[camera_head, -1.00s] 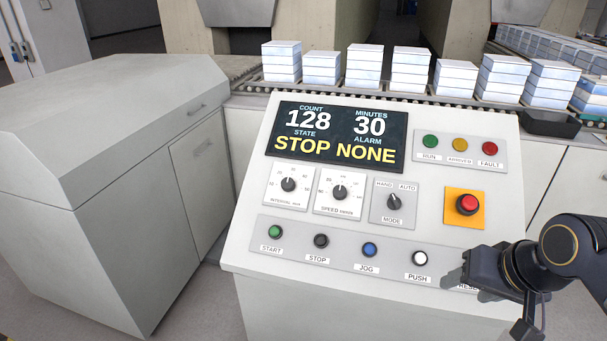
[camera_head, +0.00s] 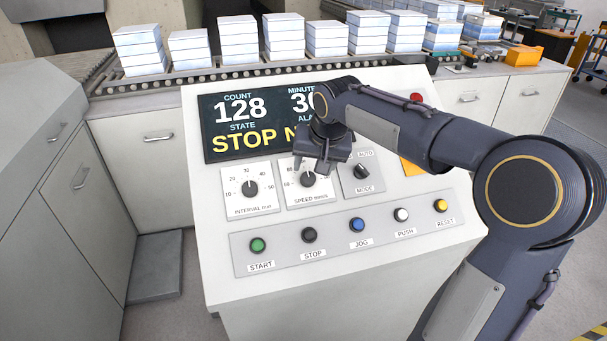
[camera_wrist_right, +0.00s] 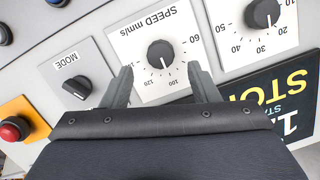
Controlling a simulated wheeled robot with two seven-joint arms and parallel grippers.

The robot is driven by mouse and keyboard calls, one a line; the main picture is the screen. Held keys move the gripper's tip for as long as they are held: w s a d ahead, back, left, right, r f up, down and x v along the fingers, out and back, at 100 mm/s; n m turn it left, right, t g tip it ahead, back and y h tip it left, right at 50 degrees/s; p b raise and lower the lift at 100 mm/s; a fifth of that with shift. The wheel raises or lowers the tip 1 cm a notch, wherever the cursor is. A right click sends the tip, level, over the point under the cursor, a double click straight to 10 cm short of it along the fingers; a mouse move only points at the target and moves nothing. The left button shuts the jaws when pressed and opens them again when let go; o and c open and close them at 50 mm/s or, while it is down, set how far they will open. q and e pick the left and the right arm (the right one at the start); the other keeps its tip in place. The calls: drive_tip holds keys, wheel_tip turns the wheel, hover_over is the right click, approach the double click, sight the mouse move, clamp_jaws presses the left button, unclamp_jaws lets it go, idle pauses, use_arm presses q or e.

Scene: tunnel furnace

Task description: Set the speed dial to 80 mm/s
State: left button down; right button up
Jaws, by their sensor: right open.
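The speed dial (camera_head: 308,179) is a round black knob on a white plate labelled SPEED mm/s, on the sloped front of the control panel. It also shows in the right wrist view (camera_wrist_right: 160,54), upside down, with its white pointer mark towards the 100 side of the scale. My right gripper (camera_head: 311,170) is over the dial, fingers pointing down at its plate. One finger hides part of the scale. My left gripper is out of view.
The interval dial (camera_head: 250,188) is left of the speed dial, the mode switch (camera_head: 361,171) right. Below are several push buttons, including green START (camera_head: 258,245). The red button (camera_wrist_right: 12,130) on yellow is near. My right arm covers part of the display (camera_head: 225,147).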

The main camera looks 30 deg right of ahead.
sight(309, 177)
drive_tip(key=x, duration=0.5)
drive_tip(key=shift+c, duration=0.2)
drive_tip(key=c, duration=0.9)
